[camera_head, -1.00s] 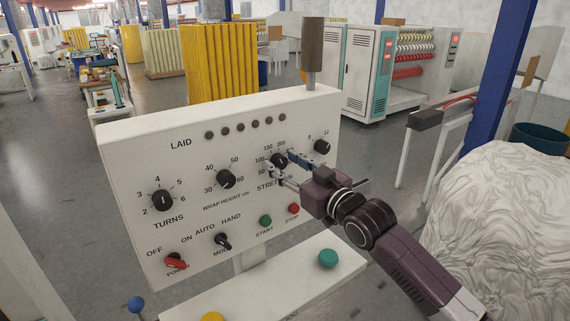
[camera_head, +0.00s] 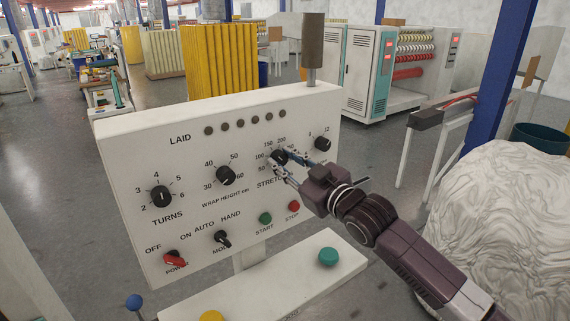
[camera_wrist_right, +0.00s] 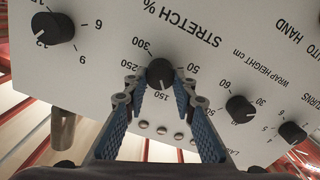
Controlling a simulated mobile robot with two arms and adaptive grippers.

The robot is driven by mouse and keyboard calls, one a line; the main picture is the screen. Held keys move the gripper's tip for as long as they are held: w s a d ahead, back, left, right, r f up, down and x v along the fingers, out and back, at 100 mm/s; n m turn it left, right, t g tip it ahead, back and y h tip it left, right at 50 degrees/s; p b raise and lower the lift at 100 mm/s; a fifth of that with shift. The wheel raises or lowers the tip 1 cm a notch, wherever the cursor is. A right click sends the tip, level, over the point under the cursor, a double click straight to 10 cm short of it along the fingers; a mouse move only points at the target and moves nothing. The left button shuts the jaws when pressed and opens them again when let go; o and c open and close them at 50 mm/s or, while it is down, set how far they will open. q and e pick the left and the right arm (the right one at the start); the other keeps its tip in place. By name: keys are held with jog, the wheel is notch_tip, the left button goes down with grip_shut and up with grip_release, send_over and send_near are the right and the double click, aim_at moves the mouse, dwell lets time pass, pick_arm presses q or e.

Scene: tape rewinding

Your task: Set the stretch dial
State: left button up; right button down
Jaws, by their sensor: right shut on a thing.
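The stretch dial (camera_head: 279,157) is a black round knob on the sloped white control panel (camera_head: 140,235), above the "STRETCH" label. It shows large in the right wrist view (camera_wrist_right: 160,73), with a scale of numbers around it that is partly hidden. My right gripper (camera_head: 284,161) is at this dial, its blue-padded fingers on either side of the knob. In the right wrist view my right gripper (camera_wrist_right: 158,84) is shut on the knob. The knob's exact setting is too small to read. My left gripper is not in view.
The wrap height dial (camera_head: 226,175) is left of the stretch dial, and another dial (camera_head: 323,144) is to its right. The green start button (camera_head: 265,218) and red stop button (camera_head: 294,206) are below. A grey post (camera_head: 313,45) rises behind the panel.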

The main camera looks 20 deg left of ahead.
jog(key=n, duration=0.3)
jog(key=shift+f, duration=0.1)
jog(key=shift+n, duration=1.5)
jog(key=c, duration=1.6)
grip_release()
jog(key=shift+s, duration=0.1)
jog(key=v, duration=1.2)
